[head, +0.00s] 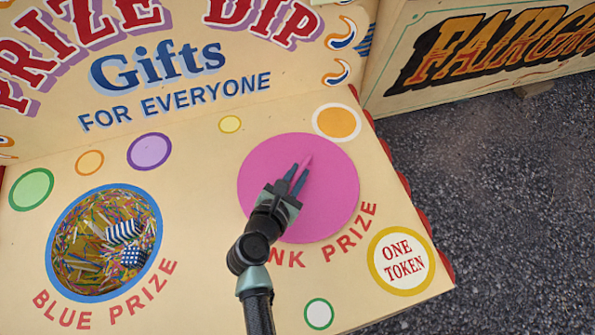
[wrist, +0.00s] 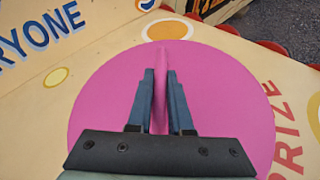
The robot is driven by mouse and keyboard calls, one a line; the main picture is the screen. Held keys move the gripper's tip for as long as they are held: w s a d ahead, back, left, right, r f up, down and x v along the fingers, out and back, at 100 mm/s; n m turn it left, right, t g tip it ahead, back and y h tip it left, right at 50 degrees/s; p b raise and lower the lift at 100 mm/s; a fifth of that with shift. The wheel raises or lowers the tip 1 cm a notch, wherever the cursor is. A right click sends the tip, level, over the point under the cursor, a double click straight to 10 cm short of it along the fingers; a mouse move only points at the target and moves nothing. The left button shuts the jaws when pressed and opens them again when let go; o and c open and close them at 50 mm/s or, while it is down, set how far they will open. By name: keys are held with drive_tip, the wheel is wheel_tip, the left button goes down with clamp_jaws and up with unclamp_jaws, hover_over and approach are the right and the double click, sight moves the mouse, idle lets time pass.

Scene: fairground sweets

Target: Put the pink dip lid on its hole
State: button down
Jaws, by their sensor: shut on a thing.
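The pink dip lid (head: 330,205) is a flat round disc with an upright pink fin-like handle. It lies over the spot marked PINK PRIZE on the cream counter, and no hole shows around it. I cannot tell whether it rests fully flat. My gripper (head: 297,176) is above the lid, its two fingers shut on the handle. In the wrist view the lid (wrist: 100,105) fills the middle, and my gripper's fingers (wrist: 160,95) stand on both sides of the handle.
The PRIZE DIP backboard (head: 180,110) rises behind the counter. A FAIRGROUND-style panel (head: 490,50) stands at the back right. Dark gravel (head: 520,200) lies beyond the counter's right edge.

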drive_tip(key=shift+w+f+b, duration=0.1)
drive_tip(key=shift+f+b, duration=0.4)
drive_tip(key=shift+f, duration=0.1)
idle(0.4)
drive_tip(key=c, duration=0.8)
unclamp_jaws()
drive_tip(key=shift+o, duration=0.2)
drive_tip(key=shift+f, duration=0.15)
drive_tip(key=shift+s, duration=0.2)
drive_tip(key=p+v, duration=0.3)
drive_tip(key=v, duration=0.9)
drive_tip(key=shift+s+a+r, duration=0.25)
